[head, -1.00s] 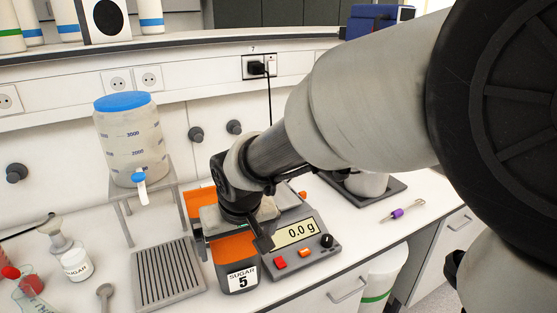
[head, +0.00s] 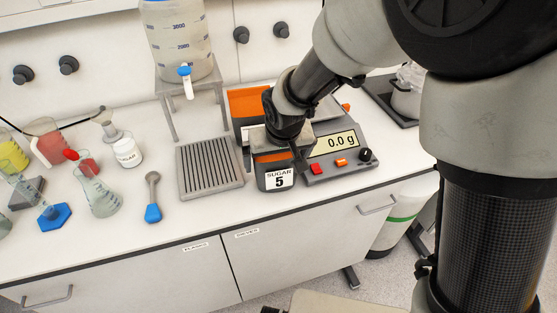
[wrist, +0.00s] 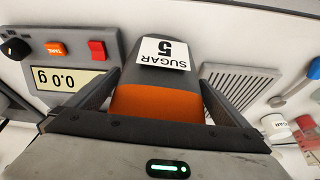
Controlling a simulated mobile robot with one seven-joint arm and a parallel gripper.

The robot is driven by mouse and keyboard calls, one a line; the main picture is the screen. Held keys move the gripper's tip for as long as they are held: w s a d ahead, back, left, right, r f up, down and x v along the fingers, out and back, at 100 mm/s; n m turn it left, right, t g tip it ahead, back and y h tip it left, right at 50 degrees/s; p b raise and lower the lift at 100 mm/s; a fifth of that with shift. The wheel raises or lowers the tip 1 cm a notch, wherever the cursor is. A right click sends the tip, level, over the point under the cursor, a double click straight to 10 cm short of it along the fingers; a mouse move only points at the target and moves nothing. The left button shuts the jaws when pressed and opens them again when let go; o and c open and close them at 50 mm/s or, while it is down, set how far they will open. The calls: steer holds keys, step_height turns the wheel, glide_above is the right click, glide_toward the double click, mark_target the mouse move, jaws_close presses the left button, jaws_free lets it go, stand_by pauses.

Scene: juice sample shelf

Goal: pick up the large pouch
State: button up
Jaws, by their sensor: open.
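A dark grey and orange pouch (head: 272,168) with a white "SUGAR 5" label stands at the front left of the scale (head: 335,150) in the head view. In the wrist view the pouch (wrist: 160,100) lies between the two fingers of my gripper (wrist: 158,82), with small gaps showing at its sides. My gripper (head: 272,155) is open and reaches down over the pouch from above. The gripper body hides the pouch's top in the head view. Another orange surface (head: 248,103) shows behind my gripper; I cannot tell whether it is a second pouch.
The scale display reads 0.0 g. A slotted grey tray (head: 209,167) lies close to the pouch's left. A jug with a tap (head: 180,45) stands on a metal stand behind. A white sugar jar (head: 127,150), a blue-handled spoon (head: 152,200) and flasks (head: 97,190) are further left.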

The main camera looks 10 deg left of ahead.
steer(key=c, duration=1.6)
steer(key=shift+w+r, duration=0.1)
steer(key=shift+r, duration=0.05)
steer(key=shift+c, duration=0.4)
